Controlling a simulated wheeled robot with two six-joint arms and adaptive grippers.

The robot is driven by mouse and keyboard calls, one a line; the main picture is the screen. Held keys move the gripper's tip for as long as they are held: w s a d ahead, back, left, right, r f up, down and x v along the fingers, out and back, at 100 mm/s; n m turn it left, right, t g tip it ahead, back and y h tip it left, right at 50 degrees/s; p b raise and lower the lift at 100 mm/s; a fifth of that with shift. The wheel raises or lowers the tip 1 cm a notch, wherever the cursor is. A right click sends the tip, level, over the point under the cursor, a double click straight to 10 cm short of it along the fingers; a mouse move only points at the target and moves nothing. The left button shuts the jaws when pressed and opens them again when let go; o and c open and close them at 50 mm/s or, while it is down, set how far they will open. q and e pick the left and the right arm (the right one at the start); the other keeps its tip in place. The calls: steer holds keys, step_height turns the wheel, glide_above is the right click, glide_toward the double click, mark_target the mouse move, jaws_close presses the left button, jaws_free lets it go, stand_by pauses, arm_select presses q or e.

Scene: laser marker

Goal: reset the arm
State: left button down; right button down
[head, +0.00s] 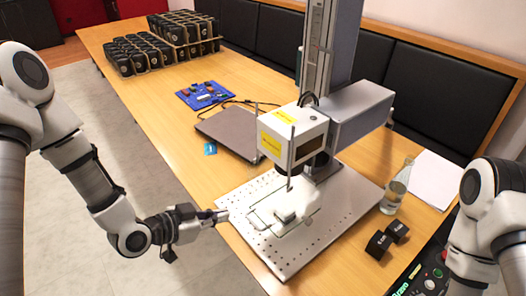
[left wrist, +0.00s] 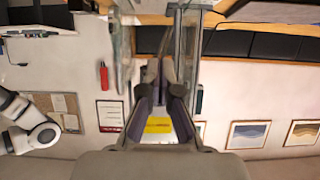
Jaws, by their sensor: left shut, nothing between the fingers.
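My left arm comes in from the left in the head view. Its gripper (head: 222,215) is shut and empty, with its tips at the left edge of the perforated metal plate (head: 350,192) of the laser marker. Whether the tips touch the plate I cannot tell. In the left wrist view the same gripper (left wrist: 164,68) points away from the camera with its fingers together. The laser marker's white head (head: 292,132) hangs over the plate from a column (head: 319,50).
A laptop (head: 228,133) and a blue circuit board (head: 204,95) lie behind the plate. A glass bottle (head: 397,188), two black cubes (head: 378,245) and white paper (head: 435,178) are to the right. Several black items (head: 136,55) stand at the far end. Floor (head: 120,130) is clear left of the table.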

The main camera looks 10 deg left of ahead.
arm_select(q)
steer(key=s+f+n+g+y, duration=0.15)
steer(key=s+f+g, duration=0.25)
steer(key=s+f, duration=0.5)
steer(key=s+f+n+g+y, duration=0.1)
steer(key=s+f+g+y, duration=0.25)
steer(key=s+f, duration=0.55)
steer(key=s+a+f+n+g+y, duration=0.2)
steer(key=s+a+f+n, duration=0.1)
steer(key=a+f+n, duration=0.1)
steer(key=shift+s+n+g+y, duration=0.2)
steer(key=shift+n+g+y, duration=0.2)
steer(key=shift+n, duration=0.35)
